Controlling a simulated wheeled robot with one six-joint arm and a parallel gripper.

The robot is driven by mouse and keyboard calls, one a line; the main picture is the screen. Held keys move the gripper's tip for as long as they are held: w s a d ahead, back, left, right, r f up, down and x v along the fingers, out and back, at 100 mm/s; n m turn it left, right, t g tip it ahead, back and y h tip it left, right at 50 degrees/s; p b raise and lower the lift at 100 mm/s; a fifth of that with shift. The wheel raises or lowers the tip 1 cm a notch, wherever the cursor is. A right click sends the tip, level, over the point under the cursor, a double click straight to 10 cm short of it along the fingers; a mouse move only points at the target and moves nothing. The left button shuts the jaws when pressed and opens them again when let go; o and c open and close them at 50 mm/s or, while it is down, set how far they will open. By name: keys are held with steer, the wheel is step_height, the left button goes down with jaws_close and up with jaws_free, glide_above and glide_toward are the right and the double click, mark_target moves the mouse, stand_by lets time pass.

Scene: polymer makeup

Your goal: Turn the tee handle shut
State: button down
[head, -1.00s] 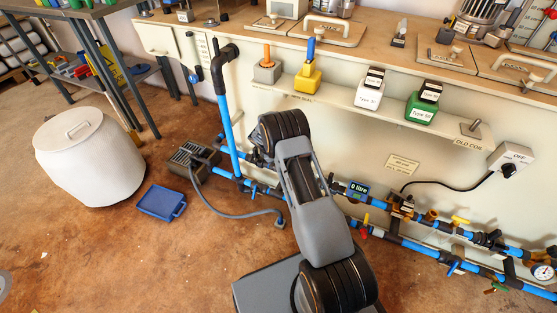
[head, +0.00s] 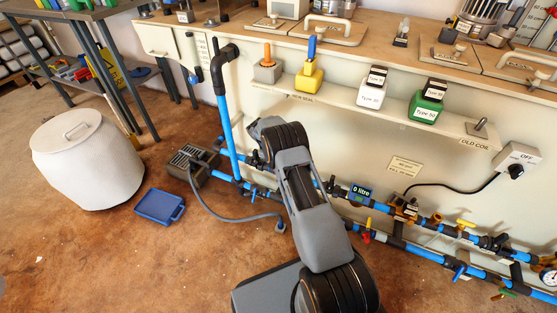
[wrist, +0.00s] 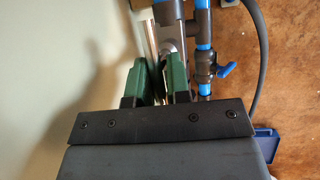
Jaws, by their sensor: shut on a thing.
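My gripper (wrist: 158,62) shows in the wrist view with two green fingers, a narrow gap between them. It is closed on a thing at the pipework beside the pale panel. A grey metal part (wrist: 168,45) shows between and beyond the fingertips; it appears to be the tee handle, but its shape is mostly hidden by the fingers. In the head view my arm covers the gripper and the place it holds.
A blue-handled valve (wrist: 225,69) sits on the pipe just right of my fingers. Blue pipes (head: 410,246) with several valves run along the cabinet. A blue tray (head: 159,206) and a white lidded bin (head: 86,160) stand on the floor at left.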

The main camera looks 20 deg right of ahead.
stand_by(0.3)
steer(key=c, duration=1.1)
jaws_free()
steer(key=shift+r, duration=0.1)
steer(key=p+v, duration=0.4)
steer(key=v, duration=0.9)
steer(key=shift+a+r+p, duration=0.15)
steer(key=shift+r+p, duration=0.15)
steer(key=shift+w, duration=0.1)
